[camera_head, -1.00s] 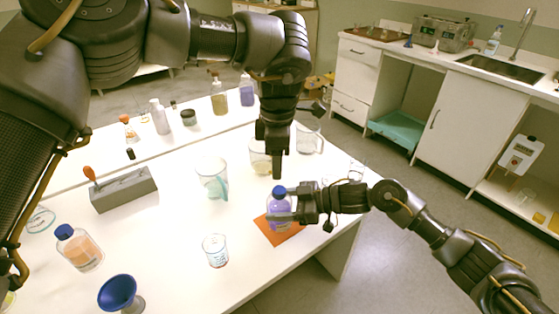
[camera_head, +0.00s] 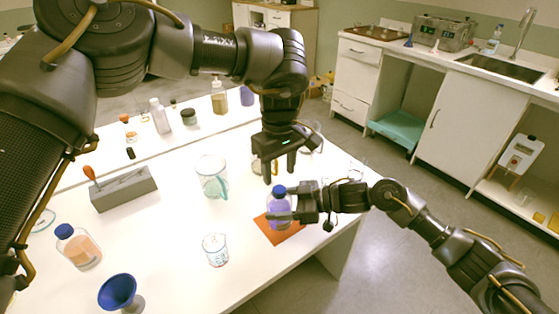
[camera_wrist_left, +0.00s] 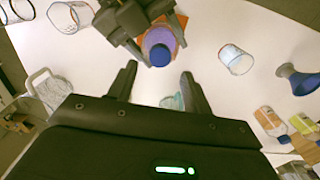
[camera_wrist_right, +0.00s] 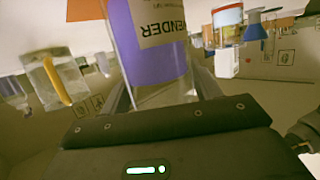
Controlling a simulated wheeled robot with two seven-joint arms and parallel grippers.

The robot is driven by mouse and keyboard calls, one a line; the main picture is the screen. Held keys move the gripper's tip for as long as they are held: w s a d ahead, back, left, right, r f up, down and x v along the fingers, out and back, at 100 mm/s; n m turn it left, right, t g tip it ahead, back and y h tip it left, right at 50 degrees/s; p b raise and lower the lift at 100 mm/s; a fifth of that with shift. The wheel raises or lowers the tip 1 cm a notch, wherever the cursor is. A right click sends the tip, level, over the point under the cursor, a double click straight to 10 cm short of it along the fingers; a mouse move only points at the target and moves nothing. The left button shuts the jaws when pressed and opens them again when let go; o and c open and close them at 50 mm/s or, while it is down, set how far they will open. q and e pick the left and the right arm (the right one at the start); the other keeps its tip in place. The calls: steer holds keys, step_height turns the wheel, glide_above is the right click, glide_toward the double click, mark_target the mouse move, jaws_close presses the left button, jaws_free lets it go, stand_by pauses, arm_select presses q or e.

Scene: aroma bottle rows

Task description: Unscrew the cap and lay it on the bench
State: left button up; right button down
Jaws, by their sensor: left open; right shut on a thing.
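The bottle (camera_head: 279,211) of purple liquid stands upright over an orange mat (camera_head: 282,238), with its blue cap (camera_head: 279,191) on top. My right gripper (camera_head: 292,204) is shut on the bottle's body from the right; its label shows large in the right wrist view (camera_wrist_right: 150,50). My left gripper (camera_head: 278,176) is open and empty, pointing down above and just behind the cap, apart from it. In the left wrist view the cap (camera_wrist_left: 159,54) lies just beyond the two spread fingertips (camera_wrist_left: 160,75).
A glass beaker (camera_head: 215,249) stands left of the mat, and a jug (camera_head: 211,178) behind it. A blue funnel (camera_head: 118,292), an orange-liquid bottle (camera_head: 78,249) and a grey block (camera_head: 124,190) are further left. Bare white bench lies between them.

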mark_target(279, 189)
arm_select(q)
steer(key=shift+f, duration=2.75)
